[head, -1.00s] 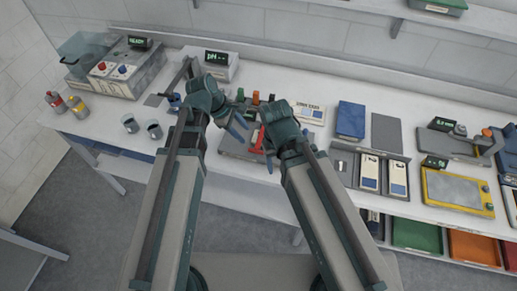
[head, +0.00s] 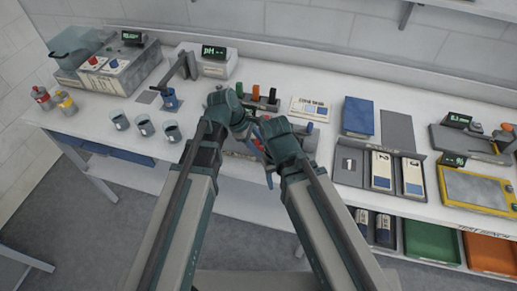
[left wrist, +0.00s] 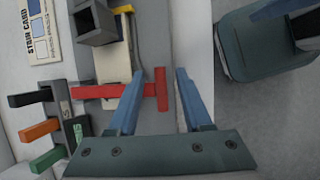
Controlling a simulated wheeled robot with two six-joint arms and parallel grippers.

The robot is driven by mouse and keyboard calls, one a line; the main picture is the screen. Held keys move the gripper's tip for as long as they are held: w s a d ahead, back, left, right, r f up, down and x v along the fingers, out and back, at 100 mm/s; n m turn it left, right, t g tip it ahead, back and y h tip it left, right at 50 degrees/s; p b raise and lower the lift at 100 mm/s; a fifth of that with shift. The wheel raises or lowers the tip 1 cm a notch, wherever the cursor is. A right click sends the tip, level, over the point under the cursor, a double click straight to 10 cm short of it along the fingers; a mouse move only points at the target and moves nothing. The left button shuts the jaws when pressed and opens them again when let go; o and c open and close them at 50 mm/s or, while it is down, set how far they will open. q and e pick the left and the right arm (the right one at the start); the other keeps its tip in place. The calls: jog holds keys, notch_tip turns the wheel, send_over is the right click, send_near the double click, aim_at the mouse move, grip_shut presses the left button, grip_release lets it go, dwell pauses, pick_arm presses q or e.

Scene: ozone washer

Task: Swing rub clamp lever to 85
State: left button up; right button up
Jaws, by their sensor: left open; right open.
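The red rub clamp lever (left wrist: 130,90) shows in the left wrist view as a bar with a crosspiece at its end, over a grey base (left wrist: 157,35). My left gripper (left wrist: 160,72) is open, its two blue fingers on either side of the crosspiece; I cannot tell whether they touch it. In the head view my left gripper (head: 254,129) is over the rub device, and the arms hide most of the lever. My right gripper (head: 265,168) is open and close beside it, lower. Part of it shows at the top right of the left wrist view.
A rack with black, orange (left wrist: 40,130) and green handles stands beside the lever. A stain card (head: 310,107) lies to the right. Several cups (head: 145,125) stand at left. Trays (head: 380,170) and a yellow-framed device (head: 476,190) are at right.

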pick_arm(q)
jog(key=shift+d+f, duration=0.1)
jog(key=shift+f, duration=0.05)
grip_shut()
dwell(1.4)
